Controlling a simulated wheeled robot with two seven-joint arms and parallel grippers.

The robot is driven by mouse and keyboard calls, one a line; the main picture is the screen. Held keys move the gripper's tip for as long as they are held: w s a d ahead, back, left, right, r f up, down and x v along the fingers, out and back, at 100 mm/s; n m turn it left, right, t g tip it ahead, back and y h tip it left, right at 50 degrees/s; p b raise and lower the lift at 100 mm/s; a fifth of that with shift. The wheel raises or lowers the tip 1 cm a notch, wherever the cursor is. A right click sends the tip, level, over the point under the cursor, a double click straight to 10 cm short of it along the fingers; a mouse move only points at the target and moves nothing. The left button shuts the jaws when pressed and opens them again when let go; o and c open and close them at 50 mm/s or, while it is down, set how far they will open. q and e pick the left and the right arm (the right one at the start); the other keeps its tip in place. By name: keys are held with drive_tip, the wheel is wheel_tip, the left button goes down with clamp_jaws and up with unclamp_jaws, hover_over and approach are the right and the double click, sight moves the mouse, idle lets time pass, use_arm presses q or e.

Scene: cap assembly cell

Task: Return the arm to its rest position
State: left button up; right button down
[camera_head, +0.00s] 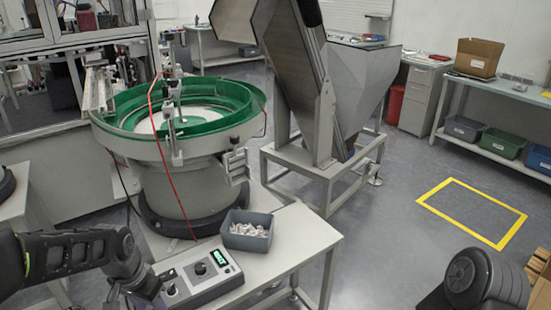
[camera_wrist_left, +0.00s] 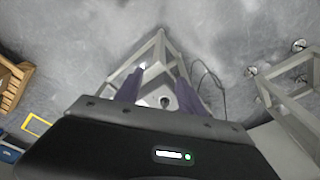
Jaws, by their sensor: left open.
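My left arm (camera_head: 75,250) comes in from the left in the head view, bent down at its end beside the control box. Its gripper is at or below the bottom edge there and cannot be made out. In the left wrist view my left gripper (camera_wrist_left: 158,90) shows two dark purple fingers spread apart, with nothing held between them. A pale surface with a small dark round part lies beyond the fingers. Part of my right arm (camera_head: 475,280) shows at the bottom right of the head view; its gripper is out of view.
A control box (camera_head: 202,276) with a lit display and a grey bin (camera_head: 247,230) of small pale parts sit on the white table (camera_head: 300,240). The green bowl feeder (camera_head: 190,115) stands behind. A hopper (camera_head: 350,85) is further back. Floor is clear around the yellow outline (camera_head: 472,212).

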use_arm(q)
drive_tip(key=d+f+n+t+h, duration=0.3)
drive_tip(key=d+f+n, duration=0.1)
drive_tip(key=d+f, duration=1)
drive_tip(key=s+d+f+g, duration=0.1)
drive_tip(key=s+d+f, duration=0.2)
drive_tip(key=s, duration=0.3)
drive_tip(key=s+d+f+g, duration=0.1)
drive_tip(key=s+d+f, duration=0.2)
drive_tip(key=s, duration=0.3)
drive_tip(key=s+d+f+g+h+p, duration=0.1)
drive_tip(key=s+d+f, duration=0.3)
drive_tip(key=s, duration=0.1)
drive_tip(key=shift+s+n+g, duration=0.4)
